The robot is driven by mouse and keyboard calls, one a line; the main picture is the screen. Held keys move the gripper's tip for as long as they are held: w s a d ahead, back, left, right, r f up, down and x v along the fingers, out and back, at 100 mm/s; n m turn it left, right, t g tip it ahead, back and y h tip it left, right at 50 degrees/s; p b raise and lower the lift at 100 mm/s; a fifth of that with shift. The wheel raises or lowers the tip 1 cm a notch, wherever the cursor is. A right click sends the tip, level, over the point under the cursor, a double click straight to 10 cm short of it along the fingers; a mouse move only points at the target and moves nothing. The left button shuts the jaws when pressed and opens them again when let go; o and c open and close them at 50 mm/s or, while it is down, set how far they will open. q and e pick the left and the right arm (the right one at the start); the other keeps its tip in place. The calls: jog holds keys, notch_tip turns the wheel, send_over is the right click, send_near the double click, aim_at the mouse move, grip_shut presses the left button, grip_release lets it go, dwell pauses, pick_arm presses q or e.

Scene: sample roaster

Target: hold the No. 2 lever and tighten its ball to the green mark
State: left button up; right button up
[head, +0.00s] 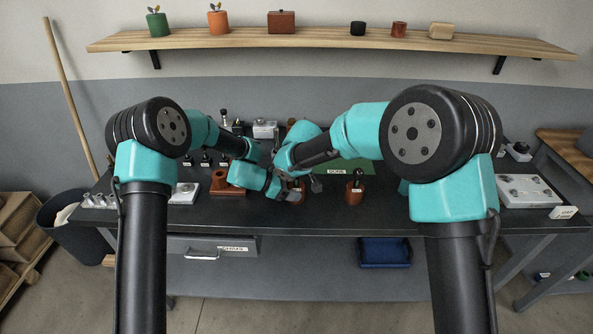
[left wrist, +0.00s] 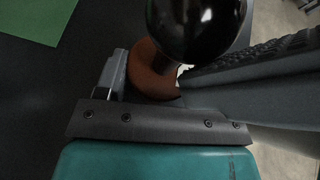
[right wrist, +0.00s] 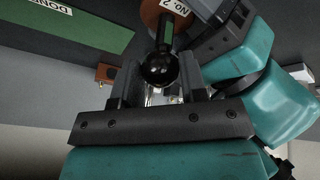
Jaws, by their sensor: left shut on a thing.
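The No. 2 lever has a round brown base (right wrist: 150,14) with a white "No. 2" label, a dark rod with a green mark (right wrist: 167,30) and a black ball (right wrist: 158,70). In the left wrist view the ball (left wrist: 195,28) hangs large over the brown base (left wrist: 150,72). My left gripper (head: 291,195) is shut on the base from the side. My right gripper (right wrist: 160,82) has its fingers on both sides of the ball; whether they touch it I cannot tell. In the head view the grippers hide most of this lever.
A brown stand (head: 228,184) and several small levers are left. A white tray (head: 528,190) lies far right. My arms cross close together over the bench.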

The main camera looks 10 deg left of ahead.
jog(key=o, duration=0.4)
jog(key=v, duration=1.2)
